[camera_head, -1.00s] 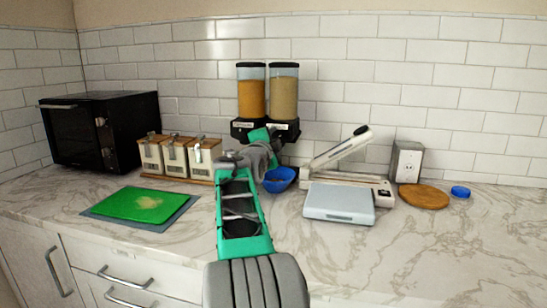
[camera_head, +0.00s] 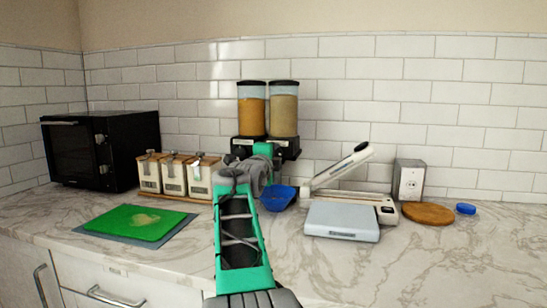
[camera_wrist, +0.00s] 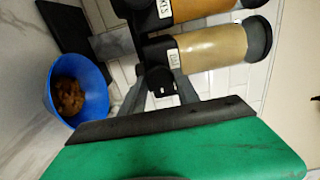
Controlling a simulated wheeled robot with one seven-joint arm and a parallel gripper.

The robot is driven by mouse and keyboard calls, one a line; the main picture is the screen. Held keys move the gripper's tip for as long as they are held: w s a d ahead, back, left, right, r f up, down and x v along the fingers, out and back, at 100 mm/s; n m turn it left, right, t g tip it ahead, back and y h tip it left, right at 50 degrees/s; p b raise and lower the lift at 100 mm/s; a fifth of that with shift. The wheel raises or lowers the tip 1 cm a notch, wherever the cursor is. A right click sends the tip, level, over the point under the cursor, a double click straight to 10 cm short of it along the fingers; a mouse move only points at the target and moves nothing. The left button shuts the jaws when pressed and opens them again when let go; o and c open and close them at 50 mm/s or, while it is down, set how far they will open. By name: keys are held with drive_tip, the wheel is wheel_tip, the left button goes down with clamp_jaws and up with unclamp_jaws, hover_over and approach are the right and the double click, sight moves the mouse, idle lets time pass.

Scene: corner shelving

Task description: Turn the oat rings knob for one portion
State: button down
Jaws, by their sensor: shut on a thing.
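The dispenser has two clear canisters with black lids. The left one (camera_head: 251,112) holds orange-brown food, the right one (camera_head: 284,114) beige food. In the wrist view, which is turned sideways, the beige canister (camera_wrist: 213,48) has a small label I cannot read fully. My gripper (camera_head: 272,153) is at the front of the black dispenser base, under the beige canister.
A black microwave (camera_head: 100,150) and several lidded jars (camera_head: 173,178) stand left. A green cutting board (camera_head: 135,223) lies in front of them. A grey scale (camera_head: 342,221), a white sealer-like device (camera_head: 340,170), a wooden board (camera_head: 428,213) and a blue lid (camera_head: 465,209) are right.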

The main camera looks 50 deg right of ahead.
drive_tip(key=c, duration=0.9)
unclamp_jaws()
drive_tip(key=v, duration=0.7)
drive_tip(key=shift+s+a+b, duration=0.2)
drive_tip(key=shift+a+b, duration=0.1)
drive_tip(key=shift+a, duration=0.05)
